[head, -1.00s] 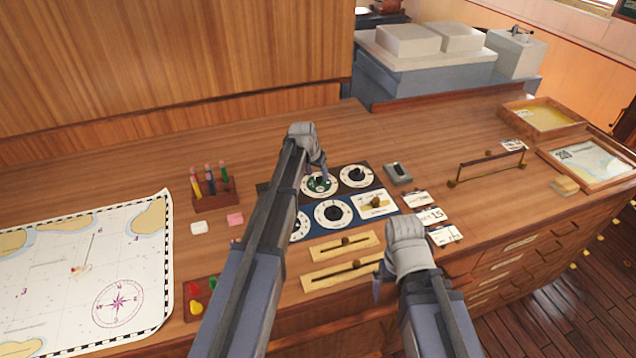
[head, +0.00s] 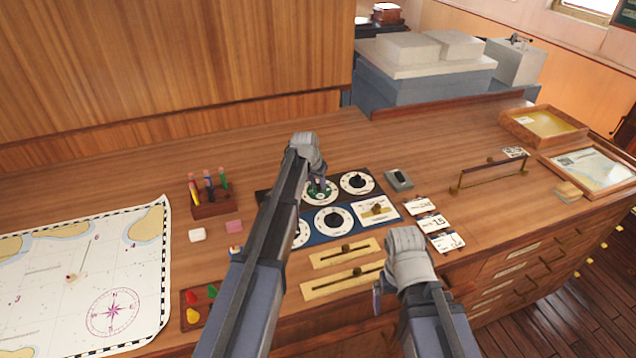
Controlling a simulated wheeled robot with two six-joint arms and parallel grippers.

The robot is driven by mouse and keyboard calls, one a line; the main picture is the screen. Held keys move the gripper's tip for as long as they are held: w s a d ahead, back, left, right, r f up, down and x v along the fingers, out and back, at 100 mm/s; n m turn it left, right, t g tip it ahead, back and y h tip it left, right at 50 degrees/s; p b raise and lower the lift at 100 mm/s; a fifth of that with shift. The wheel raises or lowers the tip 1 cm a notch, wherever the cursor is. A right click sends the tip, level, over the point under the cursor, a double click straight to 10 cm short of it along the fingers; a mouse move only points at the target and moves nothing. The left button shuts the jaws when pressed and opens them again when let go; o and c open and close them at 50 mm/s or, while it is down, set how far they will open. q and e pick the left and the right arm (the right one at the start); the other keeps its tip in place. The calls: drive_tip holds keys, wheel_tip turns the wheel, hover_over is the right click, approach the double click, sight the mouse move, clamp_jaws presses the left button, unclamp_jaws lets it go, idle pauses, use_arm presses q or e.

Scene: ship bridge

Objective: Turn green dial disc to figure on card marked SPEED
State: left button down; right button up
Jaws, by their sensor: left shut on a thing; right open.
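The green dial disc (head: 321,194) is a white-rimmed dial with a green centre, in the upper row of the dial panel. My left gripper (head: 317,182) points down over it and is shut on its knob; the fingers hide part of the dial. Several small white cards (head: 430,222) lie in a slanting column right of the panel. The middle one seems to read 15; the word SPEED is too small to make out. My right gripper (head: 380,294) is open and empty near the desk's front edge, beside the lower slider.
Other dials (head: 357,183) and a lever plate (head: 376,209) surround the green one. Two brass sliders (head: 345,252) lie in front. A grey switch box (head: 399,180), a pen rack (head: 212,208), a chart (head: 60,270) and a brass rail (head: 490,173) are further out.

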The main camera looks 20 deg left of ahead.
use_arm(q)
drive_tip(key=shift+n, duration=0.3)
drive_tip(key=n, duration=0.1)
drive_tip(key=n+y, duration=0.2)
drive_tip(key=n, duration=0.1)
drive_tip(key=shift+d, duration=0.25)
drive_tip(key=shift+n+g+y, duration=0.3)
drive_tip(key=shift+n+y, duration=0.1)
drive_tip(key=shift+n, duration=1.1)
drive_tip(key=shift+d, duration=0.1)
drive_tip(key=c, duration=0.7)
unclamp_jaws()
drive_tip(key=shift+o, duration=0.2)
